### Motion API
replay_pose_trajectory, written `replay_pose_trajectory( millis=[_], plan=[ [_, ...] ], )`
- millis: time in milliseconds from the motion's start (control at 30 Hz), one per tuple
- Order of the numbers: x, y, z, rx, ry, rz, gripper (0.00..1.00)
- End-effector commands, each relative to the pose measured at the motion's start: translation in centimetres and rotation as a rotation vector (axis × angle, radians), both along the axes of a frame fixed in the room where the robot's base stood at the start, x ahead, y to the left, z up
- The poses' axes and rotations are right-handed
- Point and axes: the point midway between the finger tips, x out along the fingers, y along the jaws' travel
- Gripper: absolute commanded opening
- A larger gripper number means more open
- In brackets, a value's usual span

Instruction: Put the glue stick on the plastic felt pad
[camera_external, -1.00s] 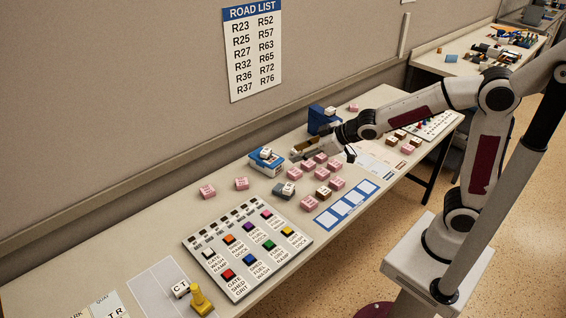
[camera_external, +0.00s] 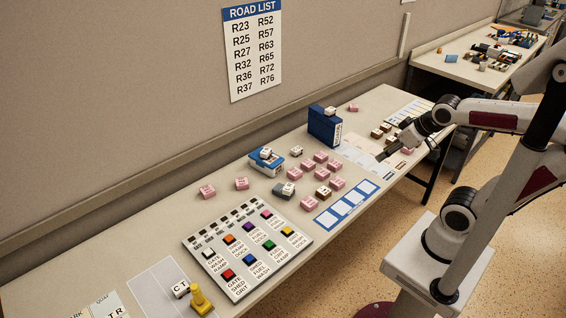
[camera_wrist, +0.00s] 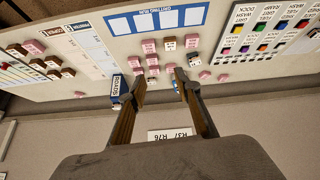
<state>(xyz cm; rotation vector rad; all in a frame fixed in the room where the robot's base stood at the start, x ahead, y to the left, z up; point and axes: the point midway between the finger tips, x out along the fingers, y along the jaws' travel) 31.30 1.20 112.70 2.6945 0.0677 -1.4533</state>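I cannot pick out a glue stick or a plastic felt pad for certain in either view. My gripper (camera_external: 385,154) is over the right part of the near table, to the right of the upright blue box. In the wrist view my gripper (camera_wrist: 160,84) has its two fingers well apart, with no object held between them. A yellow knobbed object (camera_external: 200,300) stands at the table's front left, beside a white block marked "CT" (camera_external: 181,289).
The upright blue box (camera_external: 325,127) has a white block on top. Several pink blocks (camera_external: 321,157) lie near a blue-framed card (camera_external: 347,204). A button board (camera_external: 247,246) is at the left. A second table (camera_external: 428,62) at the back right carries several small items.

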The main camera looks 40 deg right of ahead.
Motion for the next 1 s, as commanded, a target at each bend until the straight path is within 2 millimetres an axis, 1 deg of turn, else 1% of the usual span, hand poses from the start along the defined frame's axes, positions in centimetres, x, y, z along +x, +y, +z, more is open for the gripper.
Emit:
replay_pose_trajectory(
  millis=[33, 133, 200, 333, 467, 1000],
  plan=[
    [-1.3, -0.4, -0.1, 0.007, 0.012, -0.018, 0.33],
    [-3.6, -0.9, -0.6, 0.021, 0.043, -0.045, 0.33],
    [-4.9, -1.1, -0.9, 0.031, 0.060, -0.060, 0.33],
    [-6.4, -1.2, -1.2, 0.041, 0.081, -0.074, 0.33],
    [-7.0, -1.3, -1.4, 0.046, 0.091, -0.080, 0.33],
    [-7.0, -1.2, -1.4, 0.046, 0.090, -0.079, 0.33]
  ],
)
